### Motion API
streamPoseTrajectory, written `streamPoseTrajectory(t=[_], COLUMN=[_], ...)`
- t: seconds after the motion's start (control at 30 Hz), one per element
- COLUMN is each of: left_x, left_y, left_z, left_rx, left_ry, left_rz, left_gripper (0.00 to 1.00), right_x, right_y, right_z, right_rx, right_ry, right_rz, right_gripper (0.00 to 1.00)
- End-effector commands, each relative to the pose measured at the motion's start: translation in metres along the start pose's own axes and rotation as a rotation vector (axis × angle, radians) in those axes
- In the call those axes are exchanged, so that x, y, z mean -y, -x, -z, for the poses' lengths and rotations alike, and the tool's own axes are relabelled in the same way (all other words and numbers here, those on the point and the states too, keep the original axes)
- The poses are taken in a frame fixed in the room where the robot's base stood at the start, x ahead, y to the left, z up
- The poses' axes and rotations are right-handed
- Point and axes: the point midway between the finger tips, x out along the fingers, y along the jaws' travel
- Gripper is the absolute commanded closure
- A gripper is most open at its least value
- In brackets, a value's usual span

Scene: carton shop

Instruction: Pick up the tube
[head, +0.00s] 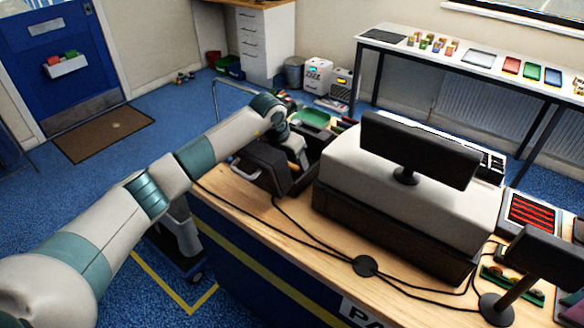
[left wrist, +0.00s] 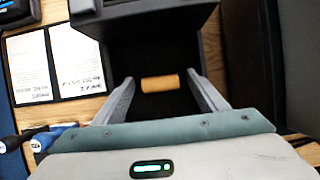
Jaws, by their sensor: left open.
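The tube (left wrist: 161,83) is a short tan-orange cylinder, lying crosswise in a dark open box (left wrist: 160,28) in the left wrist view. My left gripper (left wrist: 162,92) is open, with one finger on either side of the tube and a gap at each end. I cannot tell how far above the tube the fingertips are. In the head view my left gripper (head: 294,150) points down at the dark equipment on the counter. My right gripper is not in view.
The wooden counter (head: 300,230) holds a black monitor (head: 420,150) on a large pale unit (head: 390,190), to the right of my arm. Black cables (head: 310,238) cross its front. Two printed cards (left wrist: 53,63) lie left of the box in the left wrist view.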

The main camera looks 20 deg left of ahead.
Motion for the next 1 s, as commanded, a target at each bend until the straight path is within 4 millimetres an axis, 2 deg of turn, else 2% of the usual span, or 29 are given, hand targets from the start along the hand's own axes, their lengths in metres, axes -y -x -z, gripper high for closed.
streamPoseTrajectory(t=[0.07, 0.2, 0.23, 0.27, 0.73, 1.0], left_x=[0.0, 0.0, 0.0, 0.0, 0.0, 0.0], left_y=[0.0, 0.0, 0.0, 0.0, 0.004, 0.033], left_z=[0.0, 0.0, 0.0, 0.0, -0.002, -0.015], left_rx=[0.0, 0.0, 0.0, 0.0, 0.002, 0.005], left_ry=[0.0, 0.0, 0.0, 0.0, 0.0, -0.001], left_rz=[0.0, 0.0, 0.0, 0.0, 0.0, -0.001], left_gripper=[0.34, 0.67, 0.74, 0.77, 0.77, 0.77], right_x=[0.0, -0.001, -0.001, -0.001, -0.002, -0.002], right_y=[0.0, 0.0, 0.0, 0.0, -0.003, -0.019], right_z=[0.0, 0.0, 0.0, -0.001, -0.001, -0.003], right_rx=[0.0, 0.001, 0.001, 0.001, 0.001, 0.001], right_ry=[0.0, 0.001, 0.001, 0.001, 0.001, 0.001], right_rz=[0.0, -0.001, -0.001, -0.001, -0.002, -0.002], right_gripper=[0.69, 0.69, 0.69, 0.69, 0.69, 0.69])
